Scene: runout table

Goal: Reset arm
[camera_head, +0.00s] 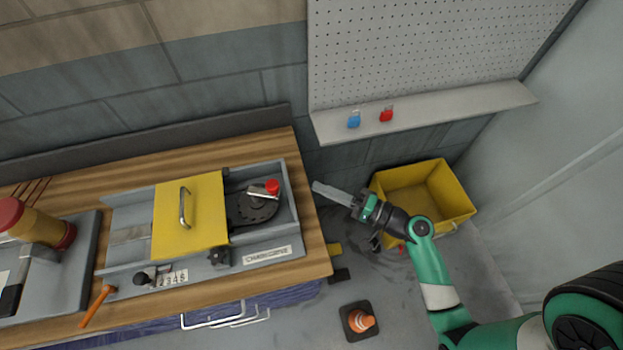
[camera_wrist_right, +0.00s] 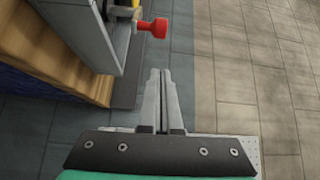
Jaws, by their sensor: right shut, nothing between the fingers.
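My right arm (camera_head: 432,270) is green, white and black and comes in from the lower right in the head view. Its gripper (camera_head: 318,187) reaches left, close to the right end of the wooden table. In the right wrist view the two grey fingers (camera_wrist_right: 162,75) lie together with nothing between them. They point toward the floor and wall area beside the table, apart from the red knob (camera_wrist_right: 153,27) of the machine. My left arm does not show in either view.
A grey machine with a yellow cover (camera_head: 205,215) stands on the wooden table (camera_head: 316,240). A yellow bin (camera_head: 458,198) is on the floor behind the right arm. A shelf (camera_head: 440,118) holds a blue padlock (camera_head: 354,120) and a red padlock (camera_head: 386,115). An orange cone (camera_head: 361,321) stands below.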

